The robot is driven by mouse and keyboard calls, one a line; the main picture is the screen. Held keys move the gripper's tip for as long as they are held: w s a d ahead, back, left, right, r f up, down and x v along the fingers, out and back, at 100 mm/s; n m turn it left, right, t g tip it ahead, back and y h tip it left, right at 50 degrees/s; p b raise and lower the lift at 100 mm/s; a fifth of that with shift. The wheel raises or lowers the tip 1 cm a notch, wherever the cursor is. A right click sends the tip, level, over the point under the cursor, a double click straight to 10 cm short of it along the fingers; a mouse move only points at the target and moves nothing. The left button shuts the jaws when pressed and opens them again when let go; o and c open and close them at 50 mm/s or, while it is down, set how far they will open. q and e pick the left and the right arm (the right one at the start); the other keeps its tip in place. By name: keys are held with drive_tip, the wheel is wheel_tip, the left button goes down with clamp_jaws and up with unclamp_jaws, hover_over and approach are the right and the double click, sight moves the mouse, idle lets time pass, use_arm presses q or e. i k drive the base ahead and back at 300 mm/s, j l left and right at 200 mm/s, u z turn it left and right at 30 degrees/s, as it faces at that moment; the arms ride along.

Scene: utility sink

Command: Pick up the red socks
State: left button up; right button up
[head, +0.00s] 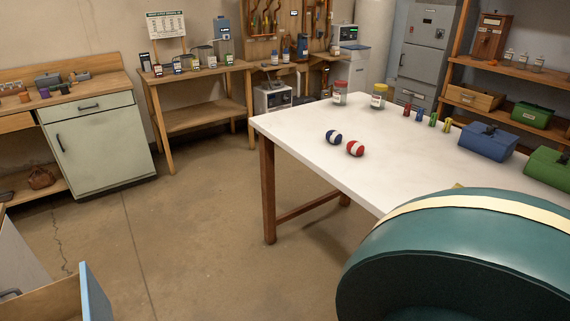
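A rolled red bundle with a white band (355,149), which looks like the red socks, lies on the white-topped table (305,128) near its left edge. A similar dark blue bundle with a white band (334,137) lies just to its left and slightly farther back. Neither of my grippers shows in the head view, and nothing is touching the red bundle.
Two jars, one red-lidded (340,93) and one yellow-lidded (378,96), stand behind. Small red, blue and green items and a blue toolbox (487,141) sit to the right. A large teal rounded object (450,250) blocks the lower right. The floor (200,210) left of the table is clear.

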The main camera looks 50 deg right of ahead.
sight(354, 147)
drive_tip(key=z, duration=2)
